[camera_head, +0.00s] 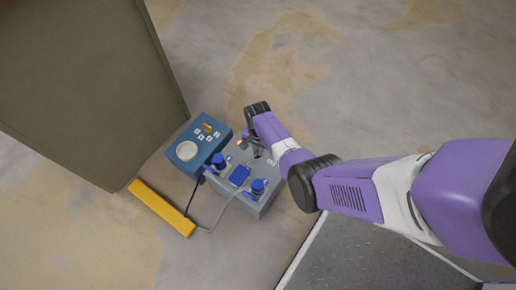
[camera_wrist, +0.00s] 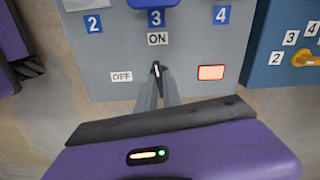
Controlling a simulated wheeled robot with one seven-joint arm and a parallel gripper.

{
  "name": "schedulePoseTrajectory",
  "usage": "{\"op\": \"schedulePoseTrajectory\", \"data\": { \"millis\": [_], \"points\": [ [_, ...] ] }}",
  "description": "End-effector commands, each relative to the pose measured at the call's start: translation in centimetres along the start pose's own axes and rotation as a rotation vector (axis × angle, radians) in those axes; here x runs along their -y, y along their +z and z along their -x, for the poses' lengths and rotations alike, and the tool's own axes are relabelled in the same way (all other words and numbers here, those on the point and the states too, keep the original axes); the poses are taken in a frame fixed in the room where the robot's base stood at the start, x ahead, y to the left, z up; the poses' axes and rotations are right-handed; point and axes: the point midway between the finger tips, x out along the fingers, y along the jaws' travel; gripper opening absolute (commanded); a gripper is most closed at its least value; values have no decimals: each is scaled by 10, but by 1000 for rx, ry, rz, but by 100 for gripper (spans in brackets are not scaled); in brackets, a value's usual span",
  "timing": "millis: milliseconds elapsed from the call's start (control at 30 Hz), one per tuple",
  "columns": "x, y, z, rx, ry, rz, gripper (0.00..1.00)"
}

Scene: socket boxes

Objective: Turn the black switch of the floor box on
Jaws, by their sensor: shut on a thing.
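The grey floor box (camera_head: 232,187) stands on the floor, with blue sockets on its top. Its black switch (camera_wrist: 156,66) shows in the wrist view, mostly hidden between the finger tips. The switch's light mark points up, towards the ON label (camera_wrist: 157,39). The OFF label (camera_wrist: 121,76) is to its left. A rectangular lamp (camera_wrist: 211,72) to the right glows red-orange. My gripper (camera_wrist: 157,82) is shut on the black switch. In the head view my gripper (camera_head: 256,151) reaches the box's far edge and hides the switch.
A blue box (camera_head: 205,148) with a white round part and an orange knob stands beside the grey box. Plugs with cables sit in the blue sockets. A yellow bar (camera_head: 162,208) lies in front. A large dark cabinet (camera_head: 85,85) rises at left. Floor behind is clear.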

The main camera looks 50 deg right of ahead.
Motion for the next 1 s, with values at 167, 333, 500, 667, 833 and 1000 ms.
{"op": "schedulePoseTrajectory", "data": {
  "millis": [167, 333, 500, 667, 833, 1000],
  "points": [
    [0, 0, 0, 0, 1, -96, 0],
    [0, 0, 0, 0, 1, -152, 0],
    [0, 0, 0, 0, 0, -178, 0],
    [0, 0, 0, 0, 0, -185, 0],
    [0, 0, 0, 0, 0, -186, 0],
    [0, 0, 0, 0, 0, -185, 26]
  ]
}}
